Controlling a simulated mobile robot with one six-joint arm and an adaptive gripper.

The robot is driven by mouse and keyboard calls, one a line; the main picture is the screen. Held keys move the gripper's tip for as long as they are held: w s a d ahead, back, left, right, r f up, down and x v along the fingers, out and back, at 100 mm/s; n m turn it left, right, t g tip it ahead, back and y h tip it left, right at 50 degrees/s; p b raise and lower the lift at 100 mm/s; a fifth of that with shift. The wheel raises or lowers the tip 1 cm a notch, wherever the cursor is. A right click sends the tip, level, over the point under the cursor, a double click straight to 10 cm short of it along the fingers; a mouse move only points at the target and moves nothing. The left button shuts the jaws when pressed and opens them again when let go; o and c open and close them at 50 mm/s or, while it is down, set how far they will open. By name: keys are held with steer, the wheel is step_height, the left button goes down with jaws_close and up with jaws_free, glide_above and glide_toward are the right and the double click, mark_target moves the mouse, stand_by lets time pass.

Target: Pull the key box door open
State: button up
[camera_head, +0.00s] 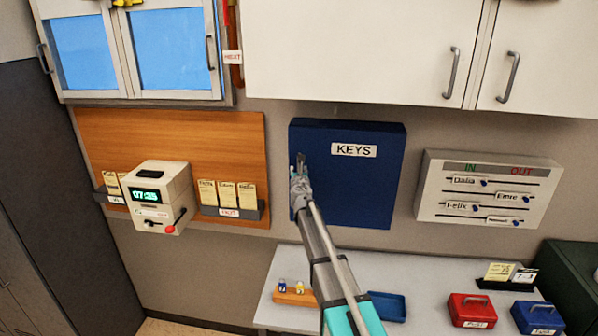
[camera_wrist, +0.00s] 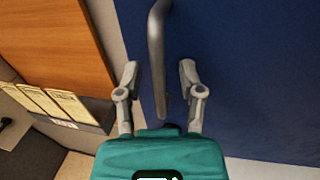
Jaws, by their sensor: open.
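The key box (camera_head: 352,190) is a dark blue cabinet on the wall with a white KEYS label (camera_head: 354,150). Its door looks shut. My gripper (camera_head: 300,172) is at the left edge of the door in the head view and hides part of that edge. In the wrist view the blue door (camera_wrist: 250,75) fills the right side. A grey bar handle (camera_wrist: 156,60) runs up and down on it. My gripper's fingers (camera_wrist: 159,80) are open, one on each side of the handle's lower part, with gaps showing on both sides. I cannot tell how deep the handle sits between them.
A time clock (camera_head: 160,197) and card racks stand left of the box on a wooden panel (camera_head: 185,140). An IN/OUT board (camera_head: 487,190) hangs to the right. White cupboards (camera_head: 360,50) are above. A table (camera_head: 430,270) below carries a blue tray (camera_head: 387,306) and cash boxes (camera_head: 472,310).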

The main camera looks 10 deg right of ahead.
jaws_close()
